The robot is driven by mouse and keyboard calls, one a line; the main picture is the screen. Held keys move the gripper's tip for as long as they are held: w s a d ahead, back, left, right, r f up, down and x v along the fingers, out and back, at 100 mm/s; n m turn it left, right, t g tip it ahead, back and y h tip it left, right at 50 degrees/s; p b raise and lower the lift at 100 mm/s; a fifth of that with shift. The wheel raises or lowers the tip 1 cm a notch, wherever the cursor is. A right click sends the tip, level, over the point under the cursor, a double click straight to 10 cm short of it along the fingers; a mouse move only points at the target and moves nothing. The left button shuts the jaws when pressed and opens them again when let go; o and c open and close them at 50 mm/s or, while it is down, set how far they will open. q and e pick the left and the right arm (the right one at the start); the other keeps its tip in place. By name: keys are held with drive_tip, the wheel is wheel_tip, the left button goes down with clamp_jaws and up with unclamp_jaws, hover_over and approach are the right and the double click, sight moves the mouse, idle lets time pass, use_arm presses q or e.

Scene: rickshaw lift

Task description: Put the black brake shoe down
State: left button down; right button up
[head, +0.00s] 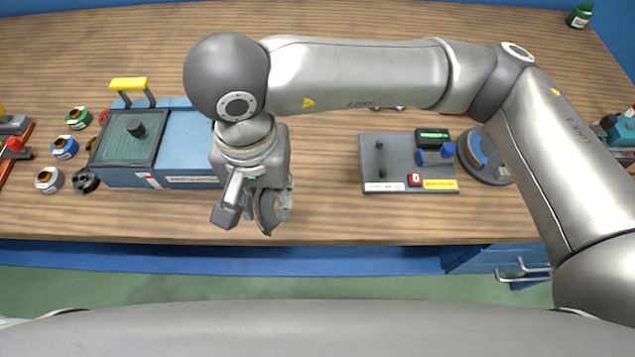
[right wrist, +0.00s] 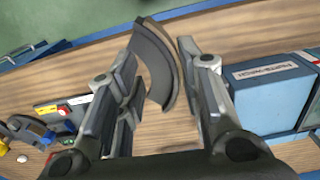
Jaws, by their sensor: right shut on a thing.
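My right gripper (head: 258,208) hangs over the front part of the wooden bench, just right of the blue box. It is shut on the black brake shoe (head: 265,213), a dark curved piece that points down toward the bench edge. In the right wrist view the brake shoe (right wrist: 157,65) is a dark arc between the fingers of my right gripper (right wrist: 160,75), with bare wood behind it. I cannot tell its exact height above the bench. My left gripper is not in view.
A blue box (head: 188,147) with a yellow handle stands to the left, beside several small spools (head: 64,147). A grey tray (head: 390,175) with a post and labels lies to the right, next to a round grey piece (head: 497,170). Bare wood lies between box and tray.

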drive_tip(key=shift+s+a+r, duration=0.1)
drive_tip(key=shift+s+a, duration=0.05)
drive_tip(key=shift+a, duration=0.1)
drive_tip(key=shift+w+d, duration=0.2)
drive_tip(key=shift+w, duration=0.1)
drive_tip(key=w+d+f+p, duration=0.4)
drive_tip(key=w+d, duration=0.1)
drive_tip(key=w, duration=0.2)
hover_over(318, 185)
drive_tip(key=f, duration=0.4)
drive_tip(key=shift+s+a+f+p, duration=0.3)
drive_tip(key=shift+s+a+p, duration=0.05)
drive_tip(key=shift+p, duration=0.05)
drive_tip(key=shift+w+f, duration=0.1)
drive_tip(key=shift+f, duration=0.1)
drive_tip(key=f, duration=0.1)
drive_tip(key=f+p, duration=0.2)
drive_tip(key=shift+w+d+f, duration=0.25)
drive_tip(key=shift+d+f, duration=0.05)
drive_tip(key=shift+f, duration=0.2)
drive_tip(key=shift+f, duration=0.1)
